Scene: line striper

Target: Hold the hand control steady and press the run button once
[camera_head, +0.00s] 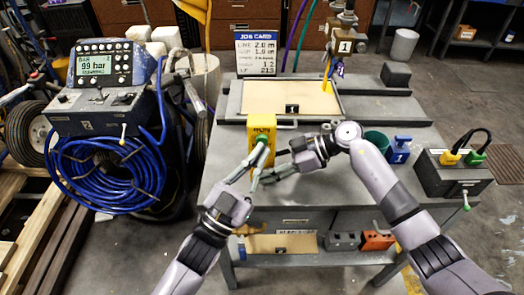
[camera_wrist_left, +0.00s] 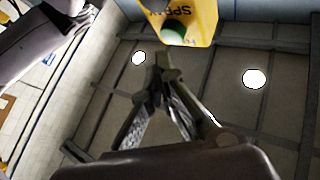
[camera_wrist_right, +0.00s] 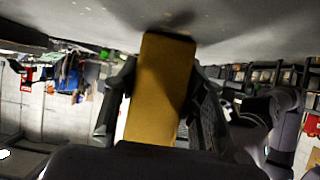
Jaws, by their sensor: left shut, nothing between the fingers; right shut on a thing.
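The hand control is a yellow box (camera_head: 264,127) held upright over the near left part of the bench, with dark lettering on its face. Its green run button (camera_head: 262,138) faces me. My right gripper (camera_head: 272,172) is shut on the control's lower part; in the right wrist view the yellow body (camera_wrist_right: 160,88) sits between the fingers. My left gripper (camera_head: 259,154) is shut and empty, tips just below the button. In the left wrist view the tips (camera_wrist_left: 164,68) point at the green button (camera_wrist_left: 176,32) with a small gap; contact is not clear.
A grey bench (camera_head: 225,165) lies under both grippers. A framed board (camera_head: 255,98) and job card (camera_head: 256,52) stand behind. A console (camera_head: 103,66) with a "99 bar" display and blue hose (camera_head: 105,175) is at left. A green cup (camera_head: 376,140) and blue weight (camera_head: 398,150) are at right.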

